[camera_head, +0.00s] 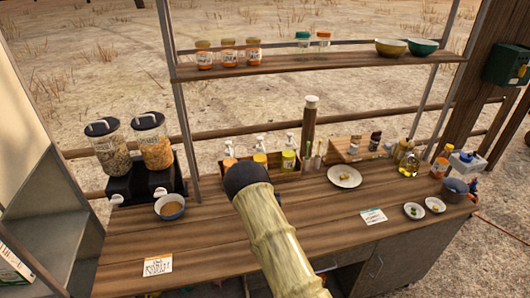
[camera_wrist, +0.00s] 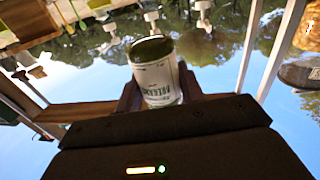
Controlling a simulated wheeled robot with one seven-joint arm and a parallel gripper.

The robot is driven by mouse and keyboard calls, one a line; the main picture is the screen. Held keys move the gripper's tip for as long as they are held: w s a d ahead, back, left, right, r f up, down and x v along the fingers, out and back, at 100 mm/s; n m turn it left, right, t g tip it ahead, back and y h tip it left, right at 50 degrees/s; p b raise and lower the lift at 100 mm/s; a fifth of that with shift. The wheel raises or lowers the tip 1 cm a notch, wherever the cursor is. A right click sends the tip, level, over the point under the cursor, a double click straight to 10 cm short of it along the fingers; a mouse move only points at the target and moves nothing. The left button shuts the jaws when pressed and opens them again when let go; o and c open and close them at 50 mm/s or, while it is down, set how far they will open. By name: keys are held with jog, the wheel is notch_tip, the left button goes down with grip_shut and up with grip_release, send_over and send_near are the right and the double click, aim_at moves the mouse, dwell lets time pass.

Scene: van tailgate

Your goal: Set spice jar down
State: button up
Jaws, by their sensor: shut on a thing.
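My gripper (camera_wrist: 158,92) is shut on a spice jar (camera_wrist: 158,76) with a white label and green print. In the wrist view the jar sits between the two dark fingers, its olive-green end facing away from the gripper body. In the head view my arm's dark end hides the gripper and the held jar. A wooden rack (camera_head: 343,158) on the counter holds small dark-topped jars.
The wooden counter (camera_head: 215,232) carries two dispensers (camera_head: 155,150), a bowl (camera_head: 170,208), several pump bottles, a white plate (camera_head: 344,177), an oil bottle (camera_head: 408,165) and small dishes. Two bowls stand at the shelf's right. The counter's front left is mostly clear around a card (camera_head: 157,265).

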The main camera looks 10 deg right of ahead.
jog(key=s+a+f+n+y+b, duration=0.1)
jog(key=s+a+f+y+b, duration=0.1)
jog(key=s+f, duration=0.9)
jog(key=shift+s+a+f+n+y+b, duration=0.3)
jog(key=shift+s+a, duration=0.35)
jog(key=shift+s, duration=0.25)
jog(key=shift+w, duration=0.15)
